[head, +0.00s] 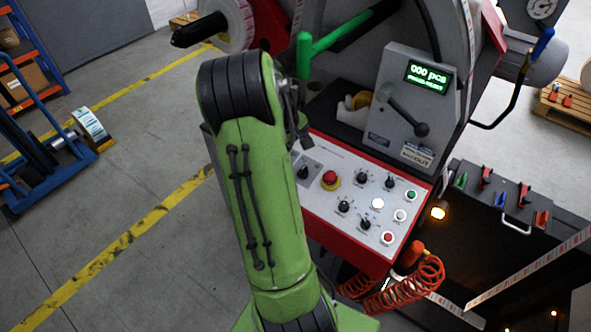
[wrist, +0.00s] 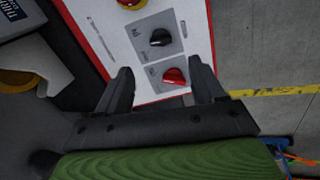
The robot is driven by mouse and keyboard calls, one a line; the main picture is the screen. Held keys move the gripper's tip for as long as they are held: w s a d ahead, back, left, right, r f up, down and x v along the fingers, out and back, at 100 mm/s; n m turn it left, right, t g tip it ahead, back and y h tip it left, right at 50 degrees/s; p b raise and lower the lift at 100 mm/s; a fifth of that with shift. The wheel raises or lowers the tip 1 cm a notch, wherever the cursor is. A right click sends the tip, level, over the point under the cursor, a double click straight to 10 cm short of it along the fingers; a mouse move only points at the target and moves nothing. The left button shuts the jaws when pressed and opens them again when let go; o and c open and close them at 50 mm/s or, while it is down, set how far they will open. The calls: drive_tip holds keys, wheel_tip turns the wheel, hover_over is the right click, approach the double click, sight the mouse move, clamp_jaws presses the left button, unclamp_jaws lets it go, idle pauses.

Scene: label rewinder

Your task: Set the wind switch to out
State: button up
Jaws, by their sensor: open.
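In the wrist view, two rotary switches sit on grey plates at the end of the white control panel: a black knob (wrist: 159,38) and a red knob (wrist: 174,76). In the head view, the black knob (head: 303,172) shows beside my arm; the red knob is hidden. My gripper (wrist: 160,65) is open and empty, its fingers either side of the red knob in the picture. I see no contact. In the head view my arm mostly hides the gripper.
The panel (head: 322,208) also carries a red emergency stop (head: 330,179) on yellow, several black knobs and lit buttons. Behind it stands a grey counter box (head: 417,100) with a green display and black lever. Coiled orange hose (head: 405,290) hangs at the panel's front.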

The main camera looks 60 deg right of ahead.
sight(302, 170)
drive_tip(key=b+x, duration=0.1)
drive_tip(key=x, duration=1)
drive_tip(key=shift+f, duration=0.2)
drive_tip(key=shift+c, duration=0.5)
drive_tip(key=c, duration=1)
